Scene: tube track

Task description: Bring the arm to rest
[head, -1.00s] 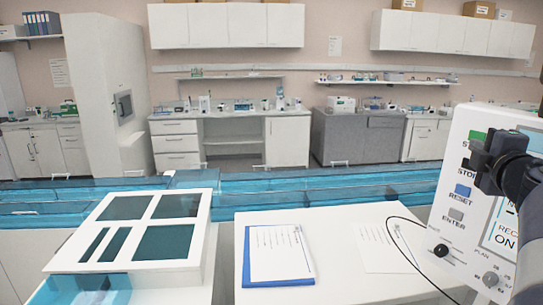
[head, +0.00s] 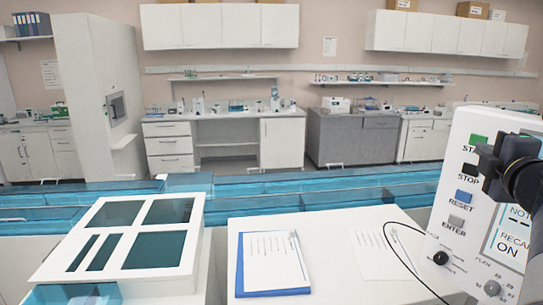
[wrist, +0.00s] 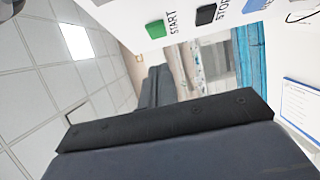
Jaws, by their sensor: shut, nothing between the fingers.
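My gripper (head: 488,162) is at the right edge of the head view, in front of the white control panel (head: 420,232). Its dark fingers are shut and empty; in the wrist view the shut fingers (wrist: 154,90) point away over the dark gripper body. The panel carries a green START button (head: 478,140), a black STOP button (head: 468,173), a blue RESET button (head: 464,196) and a grey ENTER button (head: 456,222). The gripper covers part of the START and STOP lettering. I cannot tell how far the fingertips are from the panel face.
A white table (head: 330,222) holds a blue clipboard (head: 240,270) with paper and a loose sheet. A black cable runs to the panel. A white frame with dark openings (head: 65,262) stands at left. The blue transparent track (head: 330,192) crosses behind. Lab benches line the far wall.

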